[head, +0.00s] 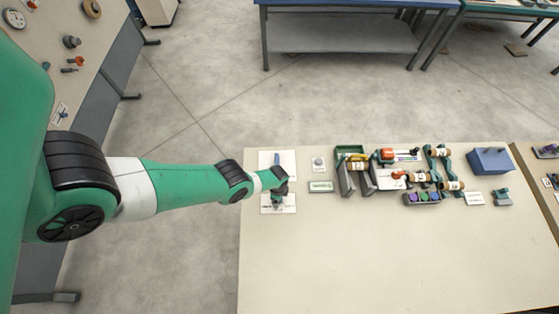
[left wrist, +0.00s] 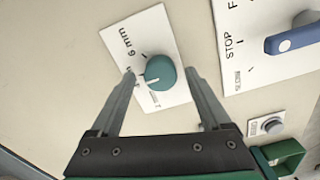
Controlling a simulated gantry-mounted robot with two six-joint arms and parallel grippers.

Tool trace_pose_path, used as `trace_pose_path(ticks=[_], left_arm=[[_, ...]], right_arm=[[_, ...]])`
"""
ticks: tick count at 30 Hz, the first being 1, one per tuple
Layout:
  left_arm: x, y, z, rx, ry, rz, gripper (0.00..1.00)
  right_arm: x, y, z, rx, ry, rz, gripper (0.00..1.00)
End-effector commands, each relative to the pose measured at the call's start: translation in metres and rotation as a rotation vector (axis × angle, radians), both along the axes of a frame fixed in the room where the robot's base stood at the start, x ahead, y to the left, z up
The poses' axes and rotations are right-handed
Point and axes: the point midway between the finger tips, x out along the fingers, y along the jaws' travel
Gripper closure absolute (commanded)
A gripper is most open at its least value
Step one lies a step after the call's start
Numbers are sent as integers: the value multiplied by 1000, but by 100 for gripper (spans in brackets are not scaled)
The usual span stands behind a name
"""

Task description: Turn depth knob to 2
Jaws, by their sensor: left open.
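The teal depth knob (left wrist: 160,72) sits on a white plate (left wrist: 132,38) in the left wrist view. The plate is marked "6 mm" on its upper left; other marks are partly hidden or too small to read. The knob's white pointer line faces the lower left of the picture. My left gripper (left wrist: 161,76) is open, with one finger on each side of the knob and gaps between. In the head view my left gripper (head: 279,189) is over the knob's plate (head: 287,208) and hides most of the knob. My right gripper is not in view.
A blue lever (left wrist: 292,40) on a plate marked "STOP" is right of the knob. A round button (left wrist: 272,126) and a green tray (left wrist: 285,155) are near. The winder (head: 400,172) stands farther right on the table (head: 400,255), whose front is clear.

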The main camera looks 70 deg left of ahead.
Motion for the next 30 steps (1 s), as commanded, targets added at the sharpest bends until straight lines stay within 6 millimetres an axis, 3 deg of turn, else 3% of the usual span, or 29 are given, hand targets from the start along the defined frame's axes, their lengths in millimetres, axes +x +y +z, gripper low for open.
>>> trace_pose_path(ticks=[2,11,24,30], left_arm=[[0,1,-9,0,-1,1,19],[0,1,-8,0,-1,2,19],[0,1,-8,0,-1,2,97],[0,1,-8,1,0,7,100]], right_arm=[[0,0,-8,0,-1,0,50],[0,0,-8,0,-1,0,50],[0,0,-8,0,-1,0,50],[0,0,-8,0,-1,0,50]])
